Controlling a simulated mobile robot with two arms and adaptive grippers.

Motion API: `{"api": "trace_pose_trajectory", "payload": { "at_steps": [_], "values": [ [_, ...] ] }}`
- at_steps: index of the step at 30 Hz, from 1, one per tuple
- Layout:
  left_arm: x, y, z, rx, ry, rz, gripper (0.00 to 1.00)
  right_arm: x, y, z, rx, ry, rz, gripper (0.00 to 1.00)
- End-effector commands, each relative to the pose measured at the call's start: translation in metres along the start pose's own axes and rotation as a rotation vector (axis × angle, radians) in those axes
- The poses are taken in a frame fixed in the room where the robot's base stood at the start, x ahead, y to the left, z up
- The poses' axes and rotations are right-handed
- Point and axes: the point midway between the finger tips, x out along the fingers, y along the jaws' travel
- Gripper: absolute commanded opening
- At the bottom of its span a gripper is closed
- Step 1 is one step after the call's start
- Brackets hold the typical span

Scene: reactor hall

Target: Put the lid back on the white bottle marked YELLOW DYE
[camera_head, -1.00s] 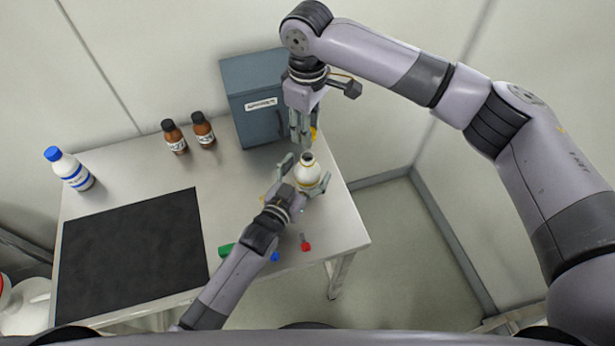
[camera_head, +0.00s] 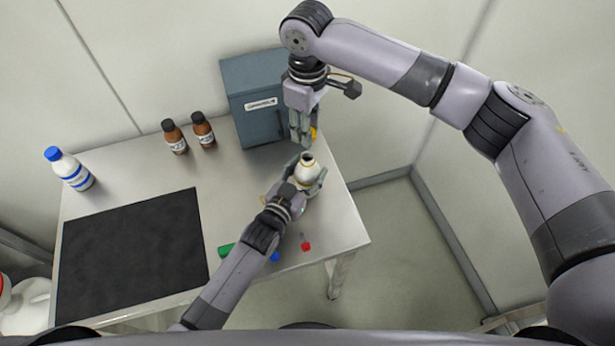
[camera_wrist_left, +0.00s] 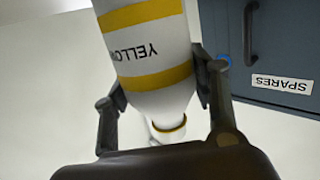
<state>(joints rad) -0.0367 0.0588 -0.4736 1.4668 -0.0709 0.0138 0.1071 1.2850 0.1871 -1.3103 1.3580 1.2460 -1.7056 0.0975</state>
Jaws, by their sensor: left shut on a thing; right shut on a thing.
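The white bottle (camera_head: 308,168) has yellow bands and a label reading YELLOW in the left wrist view (camera_wrist_left: 150,70). It stands near the table's right edge, and its open neck shows dark in the head view. My left gripper (camera_head: 305,178) is shut on the bottle's body, with one finger on each side. My right gripper (camera_head: 302,139) points down just above and behind the neck. It is shut on a yellow lid (camera_head: 313,133), mostly hidden by the fingers. The lid and neck are apart.
A blue-grey SPARES cabinet (camera_head: 255,97) stands behind. Two brown bottles (camera_head: 175,137) (camera_head: 203,131) and a blue-capped white bottle (camera_head: 70,170) stand left of it. A black mat (camera_head: 130,250) covers the left front. Green (camera_head: 226,250), blue (camera_head: 275,256) and red (camera_head: 306,245) items lie near the front.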

Motion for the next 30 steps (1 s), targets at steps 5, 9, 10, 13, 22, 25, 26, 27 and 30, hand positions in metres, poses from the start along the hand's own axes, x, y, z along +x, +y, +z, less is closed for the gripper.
{"api": "trace_pose_trajectory", "payload": {
  "at_steps": [5, 9, 10, 13, 22, 25, 26, 27, 30],
  "values": [
    [0.000, 0.000, 0.000, 0.001, -0.001, 0.000, 0.24, 0.000, 0.000, 0.000, 0.000, 0.000, 0.000, 0.21],
    [0.000, 0.000, 0.000, 0.001, -0.001, 0.000, 0.15, 0.000, 0.000, 0.000, 0.000, 0.000, 0.000, 0.21],
    [0.000, 0.000, 0.000, 0.001, -0.001, 0.000, 0.13, 0.000, 0.000, 0.000, 0.000, 0.000, 0.000, 0.21],
    [0.000, 0.000, 0.000, 0.001, -0.001, 0.000, 0.06, 0.000, 0.000, 0.000, 0.000, 0.000, 0.000, 0.21],
    [0.000, 0.000, 0.001, 0.001, -0.001, 0.000, 0.02, 0.017, -0.001, 0.000, 0.000, -0.001, -0.001, 0.21],
    [0.000, 0.000, 0.001, 0.001, -0.001, 0.000, 0.02, 0.032, -0.001, 0.001, 0.000, -0.002, 0.000, 0.21],
    [0.000, 0.000, 0.001, 0.001, -0.001, 0.000, 0.02, 0.036, -0.001, 0.001, 0.000, -0.002, 0.000, 0.21],
    [0.000, 0.000, 0.001, 0.001, -0.001, 0.000, 0.02, 0.042, -0.002, 0.001, 0.000, -0.001, 0.000, 0.21],
    [0.000, 0.000, 0.000, 0.001, -0.001, 0.000, 0.02, 0.050, -0.001, 0.000, 0.001, 0.000, 0.004, 0.21]
  ]
}}
